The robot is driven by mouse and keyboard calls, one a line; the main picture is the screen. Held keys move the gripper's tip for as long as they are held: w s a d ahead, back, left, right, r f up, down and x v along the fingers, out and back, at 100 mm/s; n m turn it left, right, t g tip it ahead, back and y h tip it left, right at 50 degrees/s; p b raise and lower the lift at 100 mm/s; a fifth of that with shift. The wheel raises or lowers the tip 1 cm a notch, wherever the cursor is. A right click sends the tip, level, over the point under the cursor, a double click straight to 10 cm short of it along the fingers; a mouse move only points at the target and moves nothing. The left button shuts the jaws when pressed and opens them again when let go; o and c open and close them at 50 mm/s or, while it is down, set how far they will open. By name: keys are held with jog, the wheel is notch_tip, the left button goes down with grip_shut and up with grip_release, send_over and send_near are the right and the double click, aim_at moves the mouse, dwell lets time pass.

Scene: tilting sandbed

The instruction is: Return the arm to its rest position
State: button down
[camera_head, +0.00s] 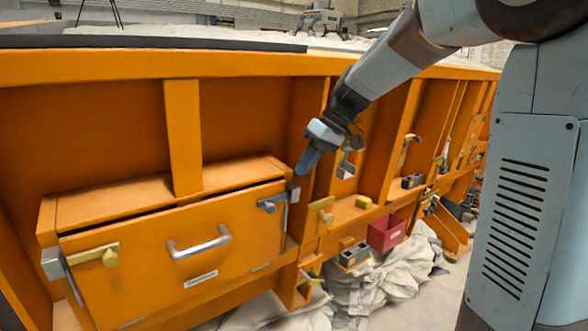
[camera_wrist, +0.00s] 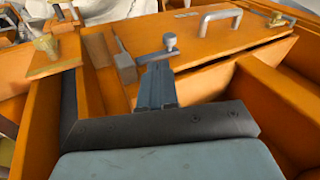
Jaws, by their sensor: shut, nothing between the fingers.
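My arm reaches in from the upper right in the head view. My gripper (camera_head: 306,163) is shut and empty, pointing down and left in front of the orange sandbed wall (camera_head: 240,110). It is just above the right end of an orange box with a silver handle (camera_head: 199,242). In the wrist view my gripper (camera_wrist: 157,72) shows as shut blue-grey fingers. Behind them are a grey latch with a round knob (camera_wrist: 170,41) and the same handle (camera_wrist: 221,15). I cannot tell whether the fingers touch the latch.
A brass latch (camera_head: 93,254) is on the box's left side. A red bin (camera_head: 386,233) and small grey boxes (camera_head: 354,254) stand right of the box. Orange upright ribs (camera_head: 183,135) stick out from the wall. Pale crumpled cloth (camera_head: 385,285) covers the floor below.

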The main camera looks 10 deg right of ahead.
jog(key=s+d+f+m+t+h, duration=0.1)
jog(key=s+d, duration=0.3)
jog(key=s, duration=0.4)
jog(key=s+d+f+m+t+h, duration=0.1)
jog(key=s+d+m+t+h, duration=0.1)
jog(key=s, duration=0.6)
jog(key=s+d+f+m+t+h, duration=0.1)
jog(key=s+d+m+t+h, duration=0.1)
jog(key=s+d+m, duration=0.3)
jog(key=s+d+h, duration=0.1)
jog(key=s, duration=0.2)
jog(key=shift+s+d+f, duration=0.2)
jog(key=shift+d+f, duration=0.05)
jog(key=shift+d, duration=0.15)
